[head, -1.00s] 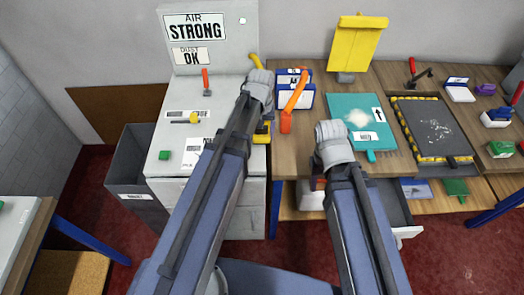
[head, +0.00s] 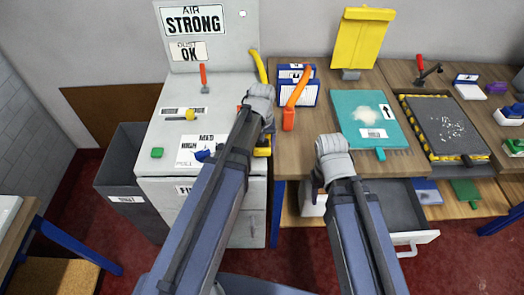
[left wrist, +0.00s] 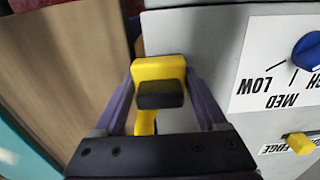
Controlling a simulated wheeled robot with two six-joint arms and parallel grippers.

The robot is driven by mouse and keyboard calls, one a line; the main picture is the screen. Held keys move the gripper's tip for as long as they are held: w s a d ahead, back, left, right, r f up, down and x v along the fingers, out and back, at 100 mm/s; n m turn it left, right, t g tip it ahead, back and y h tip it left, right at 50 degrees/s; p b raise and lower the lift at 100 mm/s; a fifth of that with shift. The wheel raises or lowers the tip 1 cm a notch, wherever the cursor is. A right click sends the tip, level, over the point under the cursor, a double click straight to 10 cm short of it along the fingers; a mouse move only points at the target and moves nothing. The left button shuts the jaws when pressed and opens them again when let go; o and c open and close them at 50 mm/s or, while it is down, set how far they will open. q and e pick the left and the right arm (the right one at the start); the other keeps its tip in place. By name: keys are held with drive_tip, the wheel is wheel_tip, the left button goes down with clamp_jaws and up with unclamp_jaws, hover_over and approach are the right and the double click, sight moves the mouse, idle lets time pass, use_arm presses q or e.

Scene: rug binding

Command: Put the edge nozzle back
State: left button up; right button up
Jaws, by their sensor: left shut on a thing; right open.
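A yellow piece with a black end (left wrist: 160,88), which looks like the edge nozzle, is between the two fingers of my left gripper (left wrist: 162,90) in the left wrist view. That gripper is shut on it, beside the cabinet's edge. In the head view my left gripper (head: 261,97) is at the cabinet's right side and its fingers are hidden by the wrist. A yellow and black part (head: 263,146) shows just below it. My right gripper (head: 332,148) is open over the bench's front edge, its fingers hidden.
The grey cabinet (head: 245,180) carries a blue dial (head: 205,155), a yellow knob (head: 182,115) and a red lever (head: 203,78). An orange tool (head: 296,97) leans by blue boxes on the bench. A teal mat (head: 350,100) lies to the right. An open drawer (head: 412,238) sticks out below.

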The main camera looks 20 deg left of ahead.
use_arm(q)
drive_tip(key=shift+f, duration=0.15)
drive_tip(key=o, duration=0.9)
drive_tip(key=shift+f, duration=0.1)
drive_tip(key=shift+c, duration=0.2)
drive_tip(key=o, duration=0.4)
wheel_tip(320, 180, up, 13)
drive_tip(key=p, duration=1.2)
drive_tip(key=shift+f, duration=0.2)
drive_tip(key=s+d+m, duration=0.2)
drive_tip(key=s+d, duration=0.1)
drive_tip(key=s, duration=0.1)
drive_tip(key=s+d+m, duration=0.2)
drive_tip(key=s+d, duration=0.2)
drive_tip(key=s, duration=0.1)
drive_tip(key=s+d+m+y, duration=0.1)
drive_tip(key=s+d+m, duration=0.2)
drive_tip(key=s, duration=0.2)
drive_tip(key=shift+s+d, duration=0.15)
drive_tip(key=shift+d, duration=0.1)
